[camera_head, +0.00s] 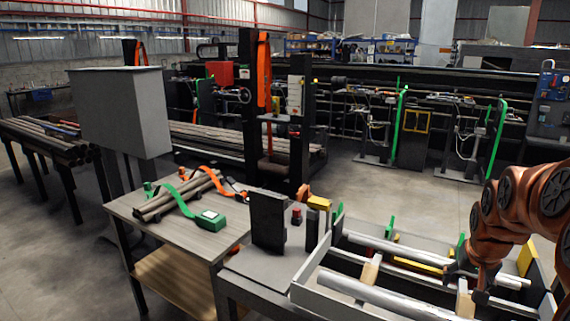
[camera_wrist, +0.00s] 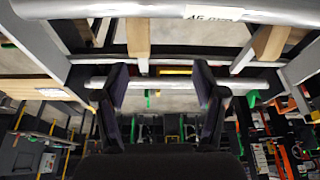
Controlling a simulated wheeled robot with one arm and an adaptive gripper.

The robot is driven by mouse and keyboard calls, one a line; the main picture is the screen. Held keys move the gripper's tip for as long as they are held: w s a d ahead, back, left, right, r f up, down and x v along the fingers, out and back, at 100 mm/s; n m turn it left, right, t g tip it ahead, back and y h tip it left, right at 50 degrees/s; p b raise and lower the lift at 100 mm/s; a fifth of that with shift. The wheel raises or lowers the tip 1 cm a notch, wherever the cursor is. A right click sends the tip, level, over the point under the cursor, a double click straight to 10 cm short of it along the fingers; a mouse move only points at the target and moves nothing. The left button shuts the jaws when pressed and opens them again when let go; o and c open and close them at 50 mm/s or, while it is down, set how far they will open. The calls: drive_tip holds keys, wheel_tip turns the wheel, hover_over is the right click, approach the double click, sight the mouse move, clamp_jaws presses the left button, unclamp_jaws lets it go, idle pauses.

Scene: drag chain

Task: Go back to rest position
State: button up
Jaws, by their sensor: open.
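My gripper (camera_head: 468,282) hangs low over the metal bench frame at the right, at the end of my copper-coloured arm. In the wrist view its two dark fingers (camera_wrist: 160,90) stand wide apart, with nothing clasped between them. A silver tube (camera_wrist: 165,83) runs crosswise behind the fingertips. Whether they touch it cannot be told. A thicker silver tube (camera_wrist: 110,9) with a printed label crosses the top of the wrist view. In the head view, one tube (camera_head: 375,295) lies at the front of the frame and another (camera_head: 400,250) lies farther back.
Wooden blocks (camera_head: 369,271) cross the frame near my gripper. A grey side rail (camera_head: 308,266) borders it. A wooden table (camera_head: 190,233) at left carries brown bars (camera_head: 178,196) and an orange strap. A black upright plate (camera_head: 268,219) stands between. Open floor (camera_head: 430,200) lies behind.

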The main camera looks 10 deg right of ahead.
drive_tip(key=s+a+n+g+y, duration=0.1)
drive_tip(key=s+a, duration=0.1)
drive_tip(key=a, duration=0.4)
drive_tip(key=s+a+n+p, duration=0.1)
drive_tip(key=s+a, duration=0.2)
drive_tip(key=a, duration=0.2)
drive_tip(key=s+a+n+g+y, duration=0.1)
drive_tip(key=s+a, duration=0.1)
drive_tip(key=a, duration=0.4)
drive_tip(key=s+a+n+g, duration=0.1)
drive_tip(key=s+a, duration=0.5)
drive_tip(key=s, duration=0.2)
drive_tip(key=s+a+n+g+p, duration=0.1)
drive_tip(key=s+a+n+g, duration=0.1)
drive_tip(key=s+a, duration=0.4)
drive_tip(key=s+f, duration=0.1)
drive_tip(key=s, duration=0.2)
drive_tip(key=shift+s+n, duration=0.2)
drive_tip(key=shift+n, duration=0.1)
